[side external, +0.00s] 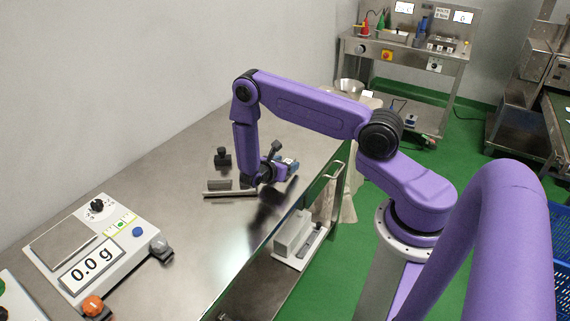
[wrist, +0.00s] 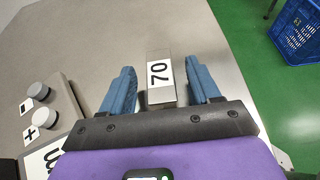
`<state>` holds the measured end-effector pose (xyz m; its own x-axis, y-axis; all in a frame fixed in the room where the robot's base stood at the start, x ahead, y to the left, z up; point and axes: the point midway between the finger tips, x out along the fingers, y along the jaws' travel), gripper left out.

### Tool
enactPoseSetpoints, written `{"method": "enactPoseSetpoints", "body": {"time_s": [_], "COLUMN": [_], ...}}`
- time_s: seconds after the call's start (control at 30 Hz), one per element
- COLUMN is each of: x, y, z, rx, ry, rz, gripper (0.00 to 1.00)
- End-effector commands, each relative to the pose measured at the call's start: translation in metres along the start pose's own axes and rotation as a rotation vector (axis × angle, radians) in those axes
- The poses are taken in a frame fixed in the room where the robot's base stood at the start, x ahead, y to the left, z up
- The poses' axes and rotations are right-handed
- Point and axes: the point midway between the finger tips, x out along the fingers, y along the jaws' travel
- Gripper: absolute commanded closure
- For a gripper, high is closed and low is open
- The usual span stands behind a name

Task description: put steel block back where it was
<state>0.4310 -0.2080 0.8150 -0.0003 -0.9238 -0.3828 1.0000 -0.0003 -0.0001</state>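A small steel block (wrist: 160,82) with a white label reading 70 shows in the wrist view, on the steel table (wrist: 185,35). My gripper (wrist: 161,72) has its two blue fingers apart, one on each side of the block, with a visible gap on both sides. The near end of the block is close to the dark gripper body. In the side view my gripper (side external: 289,165) is low over the table near its right edge. I cannot make out the block there; the gripper and its small size hide it.
A scale (side external: 95,250) reading 0.0 g stands at the table's near left. A dark-knobbed fixture (side external: 222,158) and a low steel piece (side external: 228,191) lie left of my gripper. A knobbed panel (wrist: 45,115) is at left in the wrist view. The table middle is clear.

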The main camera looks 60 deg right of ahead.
Motion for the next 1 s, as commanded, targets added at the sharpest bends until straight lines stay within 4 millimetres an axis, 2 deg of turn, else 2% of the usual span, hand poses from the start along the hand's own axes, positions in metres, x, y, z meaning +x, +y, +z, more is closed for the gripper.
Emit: {"method": "enactPoseSetpoints", "body": {"time_s": [0.23,0.33,0.73,1.0], "x": [-0.001,-0.012,-0.088,-0.118], "y": [0.000,0.001,0.001,0.000], "z": [0.003,0.002,0.002,0.002], "rx": [0.001,0.001,0.001,0.000], "ry": [0.000,0.000,0.001,0.000], "rz": [0.000,0.004,0.005,0.002], "gripper": [0.38,0.38,0.38,0.38]}}
